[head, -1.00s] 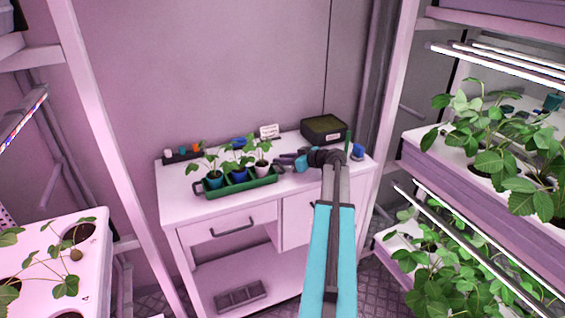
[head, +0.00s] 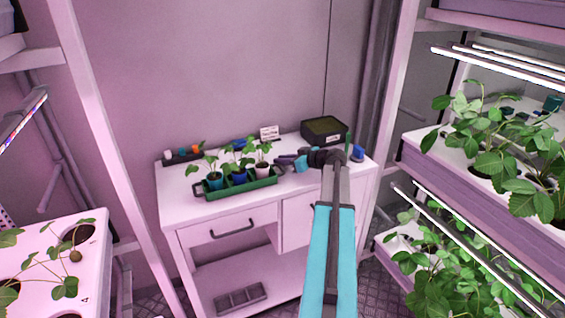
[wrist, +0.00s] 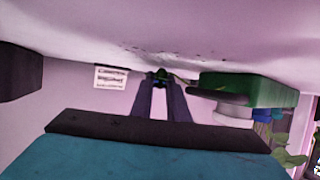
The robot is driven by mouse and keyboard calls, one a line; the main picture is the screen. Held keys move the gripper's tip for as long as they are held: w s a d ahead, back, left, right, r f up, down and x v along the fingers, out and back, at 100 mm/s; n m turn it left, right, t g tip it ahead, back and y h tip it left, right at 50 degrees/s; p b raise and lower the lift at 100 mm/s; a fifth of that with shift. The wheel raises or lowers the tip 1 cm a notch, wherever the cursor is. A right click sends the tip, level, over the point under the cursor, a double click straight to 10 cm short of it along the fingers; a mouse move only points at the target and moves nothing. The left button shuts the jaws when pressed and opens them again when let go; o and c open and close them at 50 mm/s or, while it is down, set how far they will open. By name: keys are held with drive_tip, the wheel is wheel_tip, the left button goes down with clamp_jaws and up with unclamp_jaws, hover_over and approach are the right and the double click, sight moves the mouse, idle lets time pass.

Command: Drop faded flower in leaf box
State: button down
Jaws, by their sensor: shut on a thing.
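My gripper (head: 280,163) reaches in low over the white bench, its fingers pointing left toward the green tray. In the wrist view, which looks upside down, the fingers (wrist: 160,80) are closed together on a small dark green thing at their tips. I take this to be the faded flower (wrist: 161,74); its petals cannot be made out. The leaf box appears to be the black open box (head: 325,131) with a greenish inside, at the back right of the bench, behind and right of my gripper. A dark box side (wrist: 20,72) shows at the left in the wrist view.
The green tray (head: 250,184) holds potted seedlings, close left of my fingers. A small white sign (head: 269,132) stands at the back. A dark rack of small coloured items (head: 183,154) is at the back left. Planted racks (head: 450,165) flank the right. The bench's front left is clear.

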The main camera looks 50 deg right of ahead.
drive_tip(key=shift+r+b, duration=0.65)
drive_tip(key=shift+r, duration=0.9)
drive_tip(key=s+a+b, duration=0.1)
drive_tip(key=s+a, duration=0.2)
drive_tip(key=s, duration=0.1)
drive_tip(key=s+a+r+b, duration=0.1)
drive_tip(key=s+a, duration=0.2)
drive_tip(key=s, duration=0.1)
drive_tip(key=s+a+b, duration=0.1)
drive_tip(key=s+a, duration=0.3)
drive_tip(key=shift+s+a+r+b, duration=0.1)
drive_tip(key=shift+s+r+b, duration=0.1)
drive_tip(key=shift+b, duration=0.1)
drive_tip(key=shift+s, duration=0.15)
